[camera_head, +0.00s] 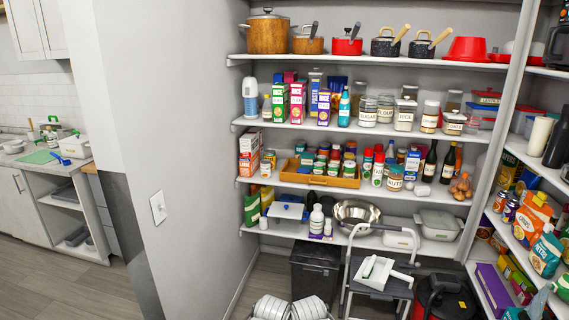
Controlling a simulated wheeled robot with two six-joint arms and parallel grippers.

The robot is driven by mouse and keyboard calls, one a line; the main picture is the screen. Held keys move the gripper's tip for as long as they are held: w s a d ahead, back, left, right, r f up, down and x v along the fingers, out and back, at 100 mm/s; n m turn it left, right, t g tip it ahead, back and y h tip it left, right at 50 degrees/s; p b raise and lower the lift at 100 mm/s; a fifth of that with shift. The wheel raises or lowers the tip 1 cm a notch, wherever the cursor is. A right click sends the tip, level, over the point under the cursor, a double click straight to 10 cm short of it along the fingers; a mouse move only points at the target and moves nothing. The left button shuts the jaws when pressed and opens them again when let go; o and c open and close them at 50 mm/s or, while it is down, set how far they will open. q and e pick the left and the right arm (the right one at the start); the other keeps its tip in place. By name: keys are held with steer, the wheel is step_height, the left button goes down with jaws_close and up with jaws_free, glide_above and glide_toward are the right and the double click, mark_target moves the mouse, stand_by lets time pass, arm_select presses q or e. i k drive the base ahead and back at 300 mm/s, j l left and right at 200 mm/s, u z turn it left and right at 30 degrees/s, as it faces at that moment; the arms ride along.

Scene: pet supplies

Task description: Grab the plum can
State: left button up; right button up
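I cannot make out for certain which item is the plum can, as the labels are too small. Two small cans with dark and coloured labels stand on the right-hand shelf, a front can (510,209) and another can (499,200) just behind it. They are beside an orange bag (533,217).
Back shelves hold pots, cartons, jars, a wooden tray (320,180) of small jars, and a metal bowl (356,213). A black bin (315,268) and a step stool (383,285) stand below. A wall (165,130) is left; floor shows between it and the bin.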

mark_target(266, 172)
steer(key=i+z, duration=0.45)
steer(key=i, duration=0.9)
steer(key=i+j+z, duration=0.35)
steer(key=i+j, duration=0.25)
steer(key=j, duration=0.4)
steer(key=i+j, duration=0.15)
steer(key=j, duration=0.3)
steer(key=i, duration=0.35)
